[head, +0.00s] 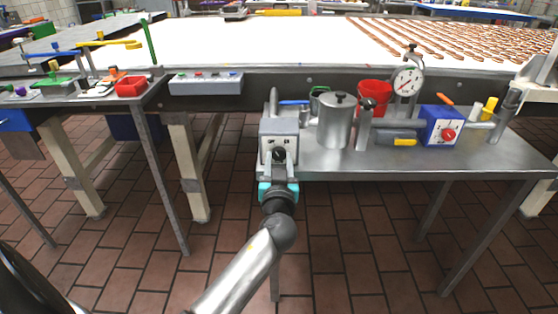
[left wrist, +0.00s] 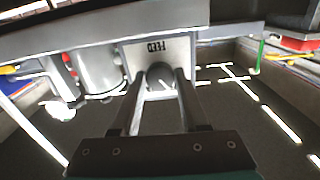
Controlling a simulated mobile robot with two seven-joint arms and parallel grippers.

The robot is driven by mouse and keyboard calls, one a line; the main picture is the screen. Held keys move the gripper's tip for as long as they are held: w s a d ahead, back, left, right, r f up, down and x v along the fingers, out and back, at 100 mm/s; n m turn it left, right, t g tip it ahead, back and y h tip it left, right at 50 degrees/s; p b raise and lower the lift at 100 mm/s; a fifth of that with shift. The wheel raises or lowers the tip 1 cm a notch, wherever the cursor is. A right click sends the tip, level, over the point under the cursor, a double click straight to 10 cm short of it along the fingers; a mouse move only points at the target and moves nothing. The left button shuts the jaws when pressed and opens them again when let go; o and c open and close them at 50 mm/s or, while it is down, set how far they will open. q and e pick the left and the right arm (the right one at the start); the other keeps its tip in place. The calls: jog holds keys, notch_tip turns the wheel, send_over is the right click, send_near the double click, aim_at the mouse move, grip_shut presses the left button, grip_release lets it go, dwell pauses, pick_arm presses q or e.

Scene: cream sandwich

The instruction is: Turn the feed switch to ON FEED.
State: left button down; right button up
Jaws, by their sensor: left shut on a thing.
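The feed switch is a grey box (head: 279,130) at the left front corner of the metal side table, with a dark round knob (head: 279,155) on its front face. In the left wrist view its pale plate (left wrist: 180,50) carries the word FEED, seen upside down, above the knob (left wrist: 160,72). My left gripper (head: 278,165) reaches the front of the box from below. Its two fingers (left wrist: 161,82) are shut on the knob, one on each side. The ON mark and the knob's exact setting are too small or hidden to read. My right gripper is not in view.
The metal side table (head: 430,165) holds a steel pot (head: 337,122), a red bucket (head: 374,97), a dial gauge (head: 407,80) and a blue box with a red knob (head: 441,126). A control panel (head: 206,83) hangs left of the switch. Open floor (head: 345,240) lies below.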

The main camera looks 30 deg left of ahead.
pick_arm(q)
jog(key=m, duration=0.3)
jog(key=shift+m, duration=0.9)
jog(key=shift+m+p, duration=0.35)
jog(key=shift+m, duration=1.05)
jog(key=m+p, duration=0.1)
jog(key=m, duration=0.4)
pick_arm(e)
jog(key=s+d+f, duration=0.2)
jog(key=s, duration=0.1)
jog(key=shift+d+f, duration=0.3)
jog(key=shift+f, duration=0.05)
pick_arm(q)
jog(key=shift+m, duration=0.3)
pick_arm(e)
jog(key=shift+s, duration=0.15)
pick_arm(q)
jog(key=shift+c, duration=2.1)
grip_release()
